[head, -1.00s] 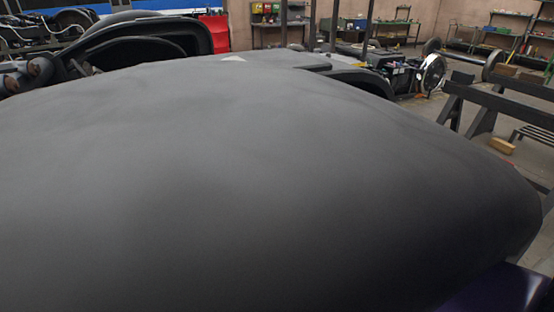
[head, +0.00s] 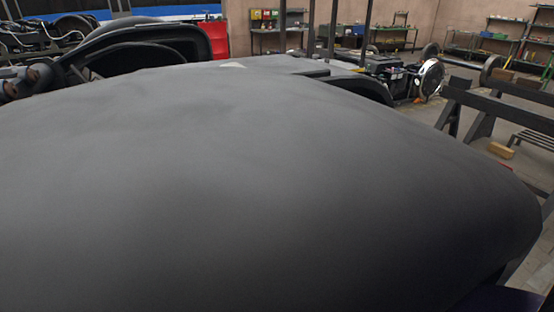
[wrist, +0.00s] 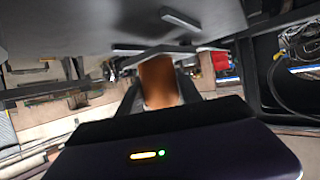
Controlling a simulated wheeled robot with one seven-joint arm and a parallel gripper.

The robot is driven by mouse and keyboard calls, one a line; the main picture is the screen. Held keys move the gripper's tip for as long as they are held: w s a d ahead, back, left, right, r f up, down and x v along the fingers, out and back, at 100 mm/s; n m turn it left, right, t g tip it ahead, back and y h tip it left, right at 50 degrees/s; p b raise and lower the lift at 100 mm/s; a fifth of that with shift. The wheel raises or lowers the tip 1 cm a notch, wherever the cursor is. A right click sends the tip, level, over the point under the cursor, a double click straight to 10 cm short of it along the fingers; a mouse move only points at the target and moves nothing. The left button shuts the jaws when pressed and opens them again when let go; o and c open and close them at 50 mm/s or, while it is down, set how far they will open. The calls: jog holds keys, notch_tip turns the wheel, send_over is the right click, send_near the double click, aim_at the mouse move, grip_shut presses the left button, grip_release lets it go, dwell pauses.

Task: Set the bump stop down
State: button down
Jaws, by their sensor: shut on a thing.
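The bump stop (wrist: 158,80) is an orange-brown block in the middle of the wrist view. My gripper (wrist: 161,92) is shut on it, with a dark finger on each side. The block's far end meets a dark edge in the picture; I cannot tell whether it touches anything there. In the head view I can see neither the gripper nor the bump stop.
A large smooth dark grey surface (head: 250,180) fills most of the head view. A dark grey flat part (wrist: 100,25) spans the top of the wrist view. Dark trestles (head: 490,110) stand at right, with a wheelset (head: 430,78) and shelves behind.

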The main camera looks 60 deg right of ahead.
jog(key=shift+f, duration=1.2)
jog(key=shift+f, duration=0.15)
jog(key=c, duration=0.8)
grip_release()
jog(key=shift+r, duration=0.2)
jog(key=v, duration=1.2)
jog(key=shift+s+f, duration=0.1)
jog(key=shift+f, duration=0.05)
jog(key=shift+a, duration=0.1)
